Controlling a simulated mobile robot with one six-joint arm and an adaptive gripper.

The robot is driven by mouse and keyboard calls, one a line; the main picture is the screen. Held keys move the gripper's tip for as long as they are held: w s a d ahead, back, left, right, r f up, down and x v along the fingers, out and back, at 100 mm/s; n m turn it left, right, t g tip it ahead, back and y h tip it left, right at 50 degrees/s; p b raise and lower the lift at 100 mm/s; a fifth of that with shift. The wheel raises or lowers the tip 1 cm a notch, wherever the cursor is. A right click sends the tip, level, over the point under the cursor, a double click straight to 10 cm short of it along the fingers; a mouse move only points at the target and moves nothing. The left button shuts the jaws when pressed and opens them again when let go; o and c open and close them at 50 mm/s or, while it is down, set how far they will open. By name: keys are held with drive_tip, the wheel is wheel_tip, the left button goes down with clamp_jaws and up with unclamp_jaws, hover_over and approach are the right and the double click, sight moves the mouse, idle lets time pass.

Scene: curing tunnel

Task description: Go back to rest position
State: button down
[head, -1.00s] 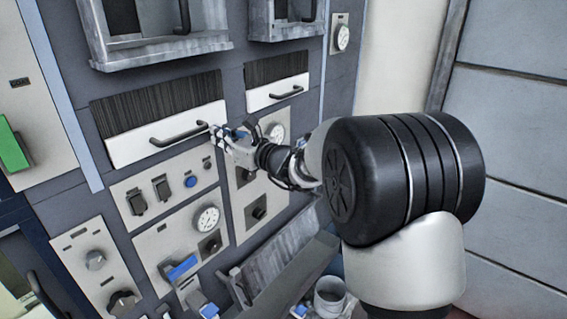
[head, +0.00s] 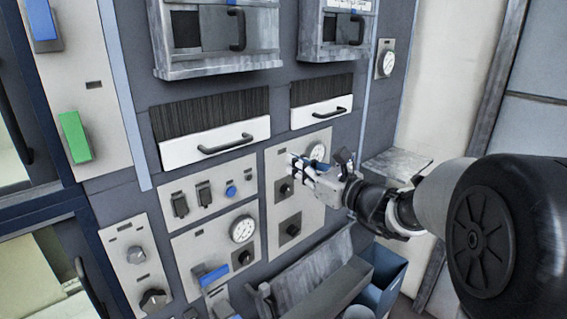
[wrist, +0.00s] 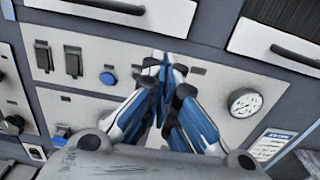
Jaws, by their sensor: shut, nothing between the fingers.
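My gripper (head: 301,168) is in front of the grey panel wall of the curing tunnel, near the right-hand control plate (head: 284,217) with a round gauge (head: 317,152) and dark knobs. In the wrist view my gripper (wrist: 166,66) is shut, its blue and white fingertips together with nothing between them. The fingertips overlap the control plates in that view; I cannot tell the gap to the wall. My arm reaches in from the right in the head view.
Two white drawer fronts with black handles, the left drawer (head: 214,143) and right drawer (head: 321,112), sit under dark bristle strips. A grey shelf (head: 398,163) juts out at right. A blue bin (head: 388,268) and grey trough (head: 312,275) lie below my arm.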

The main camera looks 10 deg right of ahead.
drive_tip(key=s+a+f+n+g+b, duration=0.45)
drive_tip(key=s+f+n, duration=0.2)
drive_tip(key=s, duration=0.45)
drive_tip(key=s+a+f+n+g+b, duration=0.35)
drive_tip(key=s+a+f+n, duration=0.2)
drive_tip(key=s+n, duration=0.4)
drive_tip(key=s+d+f+n+g+h+b, duration=0.2)
drive_tip(key=s+d+f+n+h+b, duration=0.5)
drive_tip(key=s+d+f+n+h, duration=0.3)
drive_tip(key=s+d+f+n, duration=0.2)
drive_tip(key=s+d+f, duration=0.2)
drive_tip(key=s+f, duration=0.2)
drive_tip(key=shift+s+f+n+h+b, duration=0.3)
drive_tip(key=shift+s+n+b, duration=0.1)
drive_tip(key=shift+s, duration=0.45)
drive_tip(key=shift+d, duration=0.1)
